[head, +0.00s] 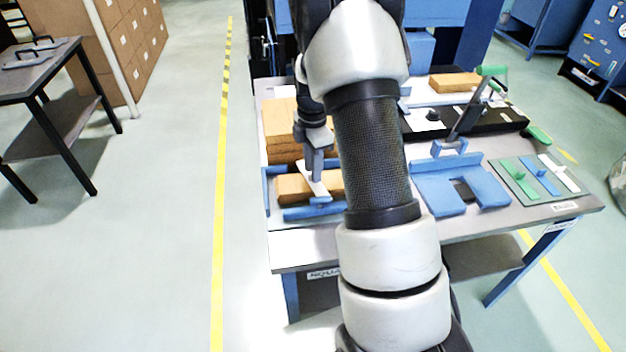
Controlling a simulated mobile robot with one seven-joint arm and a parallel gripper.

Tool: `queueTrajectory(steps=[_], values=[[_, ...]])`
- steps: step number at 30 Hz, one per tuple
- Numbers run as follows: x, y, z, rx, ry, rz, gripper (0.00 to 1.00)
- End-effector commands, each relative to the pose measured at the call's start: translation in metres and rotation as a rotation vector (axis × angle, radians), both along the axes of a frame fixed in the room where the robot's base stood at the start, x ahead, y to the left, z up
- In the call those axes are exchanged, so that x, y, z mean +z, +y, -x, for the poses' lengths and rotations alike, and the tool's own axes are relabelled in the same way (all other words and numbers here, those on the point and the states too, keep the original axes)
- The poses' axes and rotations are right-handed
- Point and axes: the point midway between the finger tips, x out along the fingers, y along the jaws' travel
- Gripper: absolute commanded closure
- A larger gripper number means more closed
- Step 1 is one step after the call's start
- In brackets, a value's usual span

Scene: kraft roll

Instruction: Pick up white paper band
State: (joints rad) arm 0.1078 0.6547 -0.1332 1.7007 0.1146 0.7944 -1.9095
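A white strip (309,181), seemingly the white paper band, shows at the tips of my gripper (314,172) at the left of the table. It slants across a brown block (292,190) in a blue holder (315,212). My gripper points down onto the strip; the fingers are small and partly merged in view, so I cannot tell if they are closed on it. Another white strip (558,174) lies on a grey-green mat (535,192) at the right, beside a blue strip (541,177) and a green strip (519,182).
Brown stacked blocks (279,128) stand behind my gripper. A blue cut-out fixture (459,190) and a black device with a lever (466,121) are to the right. My arm hides the middle of the table (510,222). Open floor lies to the left.

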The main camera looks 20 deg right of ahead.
Motion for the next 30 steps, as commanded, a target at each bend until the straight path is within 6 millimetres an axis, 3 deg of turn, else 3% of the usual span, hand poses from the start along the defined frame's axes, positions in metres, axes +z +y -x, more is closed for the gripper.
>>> queueTrajectory(steps=[2, 8, 14, 24, 30], values=[[-0.009, -0.001, 0.000, 0.000, 0.001, 0.001, 0.72], [-0.010, -0.001, 0.000, 0.000, -0.001, 0.001, 0.72], [-0.009, -0.001, 0.000, 0.000, -0.001, 0.001, 1.00], [-0.007, -0.001, 0.000, 0.000, -0.001, 0.001, 1.00], [0.021, -0.001, -0.001, 0.000, -0.005, 0.001, 1.00]])
